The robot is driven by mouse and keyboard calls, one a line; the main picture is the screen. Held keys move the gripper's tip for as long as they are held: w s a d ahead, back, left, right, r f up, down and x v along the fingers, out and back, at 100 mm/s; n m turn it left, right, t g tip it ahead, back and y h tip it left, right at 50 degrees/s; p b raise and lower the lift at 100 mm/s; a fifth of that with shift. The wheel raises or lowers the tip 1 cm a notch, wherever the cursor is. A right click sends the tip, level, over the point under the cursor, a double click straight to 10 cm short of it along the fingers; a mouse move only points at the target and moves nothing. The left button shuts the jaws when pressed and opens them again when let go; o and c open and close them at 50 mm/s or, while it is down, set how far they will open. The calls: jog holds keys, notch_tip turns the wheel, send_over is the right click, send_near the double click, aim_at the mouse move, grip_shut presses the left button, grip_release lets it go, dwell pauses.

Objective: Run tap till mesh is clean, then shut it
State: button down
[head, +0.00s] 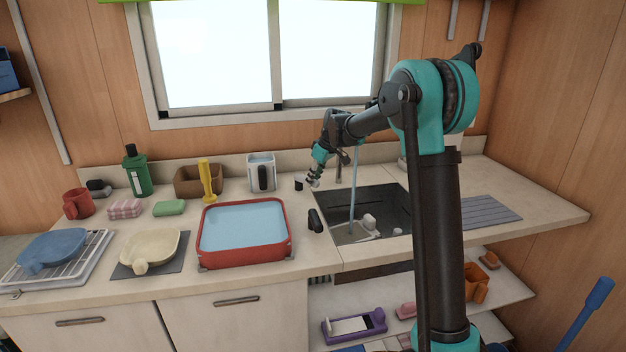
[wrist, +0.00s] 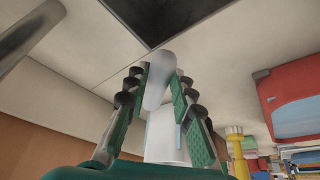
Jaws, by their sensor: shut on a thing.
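The tap (head: 339,172) stands behind the sink (head: 402,200), and a blue stream of water (head: 353,195) falls from it into the basin. A pale piece (head: 350,234) lies in the basin under the stream, with a rounded whitish lump (head: 368,221) beside it. I cannot make out a mesh or how clean it is. My gripper (head: 314,182) is low at the left of the tap. In the wrist view my gripper (wrist: 160,85) is shut on a pale grey rounded piece (wrist: 157,92) that looks like the tap's lever. Its base is hidden.
A red-rimmed basin of water (head: 202,240) stands left of the sink. A dark-handled item (head: 315,220) sits at the sink's left rim. A white container (head: 261,173), yellow tool (head: 206,182) and brown box (head: 190,180) stand behind. A grey ribbed drainer (head: 490,212) lies right.

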jog(key=c, duration=1.3)
grip_release()
